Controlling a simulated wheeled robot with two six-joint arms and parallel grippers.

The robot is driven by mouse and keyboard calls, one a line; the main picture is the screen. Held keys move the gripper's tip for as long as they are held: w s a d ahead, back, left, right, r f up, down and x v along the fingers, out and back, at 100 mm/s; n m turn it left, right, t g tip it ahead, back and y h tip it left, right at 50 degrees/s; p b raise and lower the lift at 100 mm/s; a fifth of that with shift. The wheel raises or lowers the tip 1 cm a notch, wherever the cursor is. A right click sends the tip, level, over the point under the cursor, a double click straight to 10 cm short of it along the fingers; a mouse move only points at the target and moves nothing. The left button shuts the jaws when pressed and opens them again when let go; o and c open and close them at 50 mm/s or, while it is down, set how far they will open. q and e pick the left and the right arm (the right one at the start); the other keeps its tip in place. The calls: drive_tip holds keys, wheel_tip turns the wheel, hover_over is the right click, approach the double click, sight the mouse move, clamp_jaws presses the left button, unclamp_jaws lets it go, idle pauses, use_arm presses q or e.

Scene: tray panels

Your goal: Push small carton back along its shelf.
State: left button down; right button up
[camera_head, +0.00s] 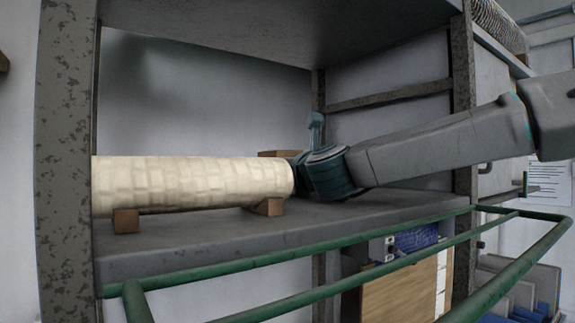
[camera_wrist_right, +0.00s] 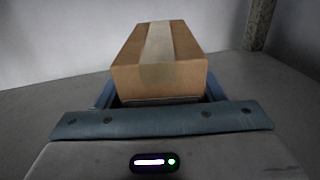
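The small carton (camera_wrist_right: 160,62) is a brown box with a pale tape strip along its top. It lies flat on the grey shelf, straight ahead in the right wrist view. In the head view only a bit of the carton (camera_head: 278,153) shows behind the cream roll and my gripper. My right gripper (camera_head: 298,172) reaches in from the right, low over the shelf. In the wrist view its blue fingers (camera_wrist_right: 160,95) are apart, one at each side of the carton's near end. I cannot tell whether they touch it. My left gripper is not in view.
A long cream roll (camera_head: 190,183) lies on the shelf on brown blocks (camera_head: 126,221), close left of my gripper. A metal post (camera_head: 463,100) stands on the right, and an upper shelf (camera_head: 270,25) is overhead. Green rails (camera_head: 330,242) run in front. Bare shelf (camera_wrist_right: 40,105) lies beside the carton.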

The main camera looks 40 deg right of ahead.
drive_tip(key=o, duration=0.3)
drive_tip(key=shift+w, duration=0.15)
drive_tip(key=shift+w+a, duration=0.1)
drive_tip(key=shift+w, duration=0.2)
drive_tip(key=b+v, duration=0.2)
drive_tip(key=v, duration=0.7)
drive_tip(key=shift+s+a, duration=0.1)
drive_tip(key=shift+s, duration=0.25)
drive_tip(key=shift+s+a, duration=0.15)
drive_tip(key=shift+s, duration=0.45)
drive_tip(key=shift+f, duration=0.1)
